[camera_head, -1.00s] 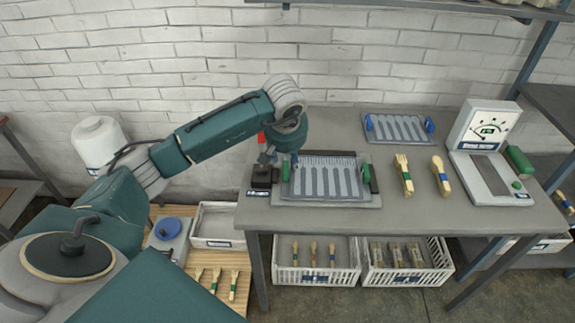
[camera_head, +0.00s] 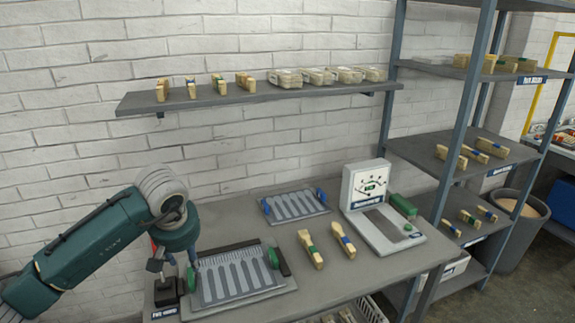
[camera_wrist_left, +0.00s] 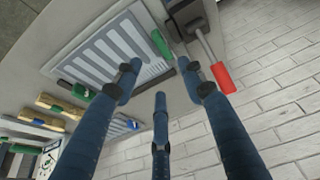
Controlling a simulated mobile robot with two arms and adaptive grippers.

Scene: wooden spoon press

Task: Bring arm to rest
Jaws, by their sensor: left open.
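My left arm comes in from the left in the head view, with its elbow bent high and its wrist hanging over the near left of the workbench (camera_head: 330,268). My left gripper (camera_head: 172,264) is partly hidden behind the wrist, beside the left end of the press plate (camera_head: 238,277). In the left wrist view the gripper's dark blue fingers (camera_wrist_left: 160,79) are spread, with nothing between them. The red lever handle (camera_wrist_left: 221,77) is to the right of the fingers, apart from them. The slotted press plate (camera_wrist_left: 111,47) lies beyond the fingers. My right gripper is in no view.
A second slotted plate (camera_head: 295,206), two wooden pieces with coloured bands (camera_head: 310,249) and a dial scale (camera_head: 366,186) stand on the bench. A wall shelf (camera_head: 260,92) holds spoons and packs. A shelf rack (camera_head: 455,152) and a bin (camera_head: 522,217) are at right.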

